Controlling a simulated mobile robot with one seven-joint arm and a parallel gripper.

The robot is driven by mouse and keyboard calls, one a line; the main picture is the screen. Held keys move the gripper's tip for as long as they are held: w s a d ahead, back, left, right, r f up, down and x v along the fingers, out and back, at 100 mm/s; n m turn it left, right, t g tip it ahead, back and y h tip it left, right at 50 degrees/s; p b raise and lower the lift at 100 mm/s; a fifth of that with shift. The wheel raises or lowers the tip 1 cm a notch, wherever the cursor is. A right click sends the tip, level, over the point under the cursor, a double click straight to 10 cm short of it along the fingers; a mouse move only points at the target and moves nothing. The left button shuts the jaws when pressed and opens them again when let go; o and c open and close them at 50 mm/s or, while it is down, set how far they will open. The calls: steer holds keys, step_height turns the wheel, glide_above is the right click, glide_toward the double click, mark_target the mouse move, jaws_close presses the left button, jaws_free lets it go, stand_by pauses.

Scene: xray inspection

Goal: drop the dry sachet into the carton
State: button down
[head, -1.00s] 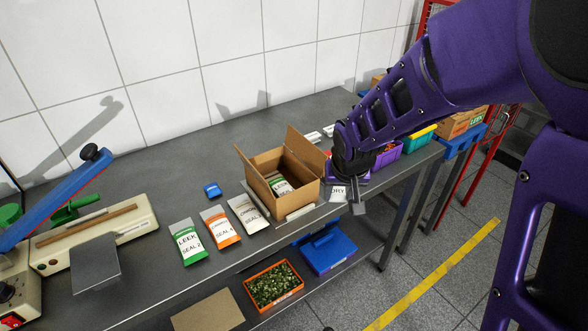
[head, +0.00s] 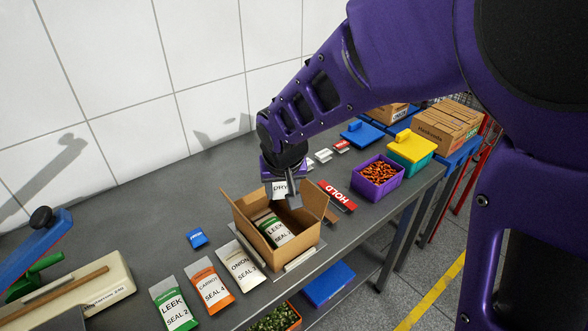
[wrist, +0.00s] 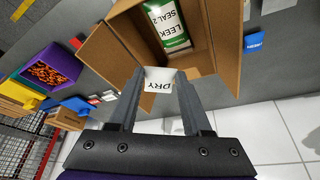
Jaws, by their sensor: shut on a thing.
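My gripper (head: 291,190) is shut on the dry sachet (head: 279,188), a small white packet marked DRY. The sachet also shows between the fingertips in the wrist view (wrist: 158,80). The carton (head: 291,249) is an open brown box with its flaps up, standing on the grey bench. A green and white leek pouch (head: 272,227) lies inside it. In the head view my gripper is at the back edge of the carton's opening. In the wrist view the sachet overlaps the carton's near edge; its exact height above the carton is unclear.
Leek (head: 172,304), carrot (head: 210,284) and onion (head: 241,265) pouches lie left of the carton. A red HOLD sign (head: 337,196) and a purple bin (head: 378,178) of orange pieces are to the right. A small blue item (head: 197,238) lies behind the pouches.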

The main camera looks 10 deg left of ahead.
steer(key=shift+f, duration=2.85)
steer(key=shift+c, duration=1.3)
jaws_free()
steer(key=shift+r, duration=0.1)
